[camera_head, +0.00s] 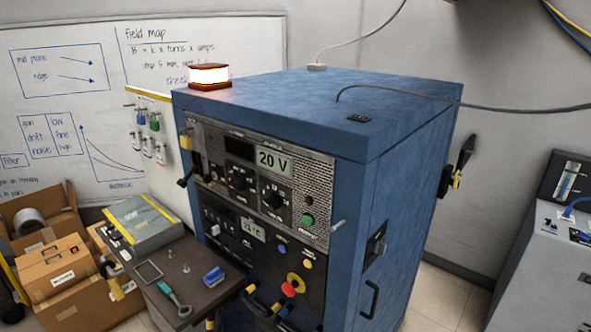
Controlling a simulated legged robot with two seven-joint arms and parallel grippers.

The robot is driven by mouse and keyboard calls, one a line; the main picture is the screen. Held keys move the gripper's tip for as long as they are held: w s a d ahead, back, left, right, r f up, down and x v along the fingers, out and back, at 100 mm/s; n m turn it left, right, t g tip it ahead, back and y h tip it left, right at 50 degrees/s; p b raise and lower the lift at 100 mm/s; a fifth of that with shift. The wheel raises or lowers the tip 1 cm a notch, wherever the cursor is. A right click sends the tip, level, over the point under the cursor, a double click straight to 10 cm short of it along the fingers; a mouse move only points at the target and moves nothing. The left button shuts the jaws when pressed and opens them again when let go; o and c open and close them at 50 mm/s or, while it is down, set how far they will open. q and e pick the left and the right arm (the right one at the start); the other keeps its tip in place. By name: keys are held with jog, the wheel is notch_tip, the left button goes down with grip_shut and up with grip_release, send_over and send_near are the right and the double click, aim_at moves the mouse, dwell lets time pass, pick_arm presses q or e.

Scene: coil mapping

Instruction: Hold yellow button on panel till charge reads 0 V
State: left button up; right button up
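The blue cabinet (385,170) stands in the middle, with a dark control panel on its front face. The panel's upper display (273,160) reads 20 V. A small yellow button (307,263) sits on the lower panel, right of a blue button (282,249) and above a red mushroom knob (288,290) with a yellow collar. A green button (308,220) sits higher up. Whether the yellow button is pressed is too small to tell. Dark parts with yellow bands (277,307) at the bottom edge are unclear.
A dark bench (170,270) with a blue block (213,277) and a teal-handled tool (180,305) stands left of the panel. Cardboard boxes (55,265) are at far left. A lit lamp (208,76) is on the cabinet. A grey machine (550,260) stands right.

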grip_shut()
dwell(1.8)
